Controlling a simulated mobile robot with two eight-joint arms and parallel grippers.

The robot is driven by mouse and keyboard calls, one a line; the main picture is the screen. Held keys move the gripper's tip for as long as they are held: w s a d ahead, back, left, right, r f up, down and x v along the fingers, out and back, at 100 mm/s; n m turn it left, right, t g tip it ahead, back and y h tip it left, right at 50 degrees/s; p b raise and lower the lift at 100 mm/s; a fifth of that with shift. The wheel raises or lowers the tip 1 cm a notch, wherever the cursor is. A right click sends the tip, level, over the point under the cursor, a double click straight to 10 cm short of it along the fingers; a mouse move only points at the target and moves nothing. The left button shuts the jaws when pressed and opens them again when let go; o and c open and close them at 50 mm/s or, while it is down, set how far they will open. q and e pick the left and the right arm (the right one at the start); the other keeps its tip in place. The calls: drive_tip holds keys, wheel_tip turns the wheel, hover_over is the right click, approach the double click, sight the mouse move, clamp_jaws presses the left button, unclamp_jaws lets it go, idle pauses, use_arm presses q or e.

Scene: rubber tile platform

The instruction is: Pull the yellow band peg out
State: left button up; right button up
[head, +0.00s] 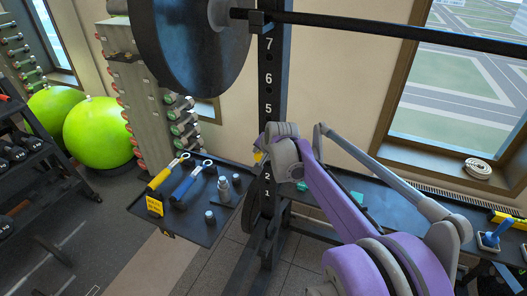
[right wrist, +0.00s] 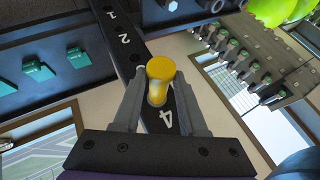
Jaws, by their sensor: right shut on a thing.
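The yellow band peg (right wrist: 160,76) shows in the right wrist view, a round-headed peg against the black numbered rack post (right wrist: 127,45), at the place between the numbers 2 and 4. My right gripper (right wrist: 159,92) has its two fingers closed on the peg from both sides. In the head view my right gripper (head: 263,146) is at the post (head: 267,85), below the number 5, and a small bit of yellow shows beside it. How deep the peg sits in its hole is hidden. My left gripper is not in view.
A black tray (head: 205,232) with yellow- and blue-handled tools and small bottles is left of the post. A barbell with a big plate (head: 190,45) is above. Green balls (head: 92,132) and dumbbell racks stand at left. A dark bench (head: 385,205) runs under the window at right.

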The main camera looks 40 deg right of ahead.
clamp_jaws()
drive_tip(key=shift+a, duration=0.15)
drive_tip(key=shift+s+a, duration=0.15)
drive_tip(key=shift+a, duration=0.1)
drive_tip(key=shift+s+a, duration=0.4)
drive_tip(key=shift+a, duration=0.35)
drive_tip(key=shift+s+a, duration=0.4)
drive_tip(key=shift+a, duration=0.35)
drive_tip(key=shift+s+a, duration=0.4)
drive_tip(key=shift+a, duration=0.35)
